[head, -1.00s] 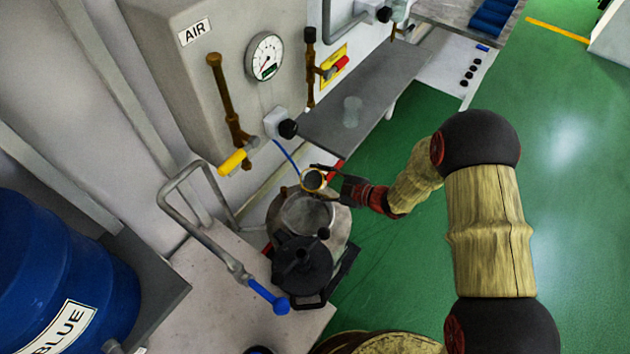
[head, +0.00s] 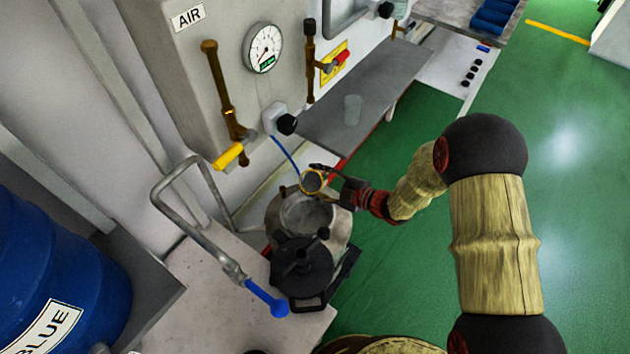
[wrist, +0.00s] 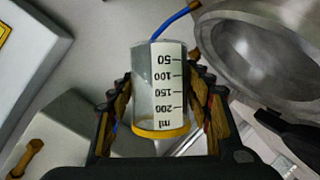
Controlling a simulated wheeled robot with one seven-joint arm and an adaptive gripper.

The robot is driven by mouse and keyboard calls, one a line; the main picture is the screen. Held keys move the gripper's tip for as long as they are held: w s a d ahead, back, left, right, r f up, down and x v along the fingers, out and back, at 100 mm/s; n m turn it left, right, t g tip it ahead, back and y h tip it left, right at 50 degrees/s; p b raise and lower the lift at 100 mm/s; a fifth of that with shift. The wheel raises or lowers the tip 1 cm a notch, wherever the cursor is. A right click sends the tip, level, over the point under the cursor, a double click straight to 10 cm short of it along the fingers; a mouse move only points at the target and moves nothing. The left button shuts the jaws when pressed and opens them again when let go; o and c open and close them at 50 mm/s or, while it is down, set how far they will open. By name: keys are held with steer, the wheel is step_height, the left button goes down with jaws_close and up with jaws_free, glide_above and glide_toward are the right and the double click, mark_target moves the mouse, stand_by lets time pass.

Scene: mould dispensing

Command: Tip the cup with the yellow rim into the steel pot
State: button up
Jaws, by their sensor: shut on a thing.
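The cup with the yellow rim (head: 312,182) is at the far edge of the steel pot (head: 284,217), above its rim in the head view. My gripper (head: 327,180) is shut on the cup from the right. In the wrist view the clear cup (wrist: 150,75) sits between both fingers of my gripper (wrist: 158,88). Its scale reads upside down and its yellow rim is at the bottom of that picture. The open steel pot (wrist: 265,60) shows at upper right there. I cannot tell the cup's exact tilt or contents.
A black round lid-like part (head: 302,262) sits at the pot's near side. A blue-handled pipe (head: 262,296) is to its left. A grey shelf (head: 385,88) holds a clear beaker (head: 352,110). A blue drum (head: 55,275) stands at left. Green floor (head: 390,260) is clear at right.

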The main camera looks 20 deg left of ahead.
mark_target(312, 190)
steer(key=shift+f+n+t+b, duration=0.35)
steer(key=shift+n+b, duration=0.25)
steer(key=shift+b, duration=0.85)
steer(key=shift+s+f+n+t+y+b, duration=0.3)
steer(key=shift+s+n+t+y+b, duration=0.25)
steer(key=shift+n+b, duration=1.05)
steer(key=shift+s+r+n+t+y+b, duration=0.3)
steer(key=shift+n+b, duration=0.3)
steer(key=shift+b, duration=2.4)
steer(key=shift+s+r+n+t+y, duration=0.15)
steer(key=shift+s+r+n+y, duration=0.25)
steer(key=shift+n, duration=0.55)
steer(key=shift+s+r+n+t+y, duration=0.2)
steer(key=shift+r+n+y, duration=0.25)
steer(key=shift+n, duration=0.5)
steer(key=shift+c, duration=0.2)
steer(key=shift+n, duration=0.7)
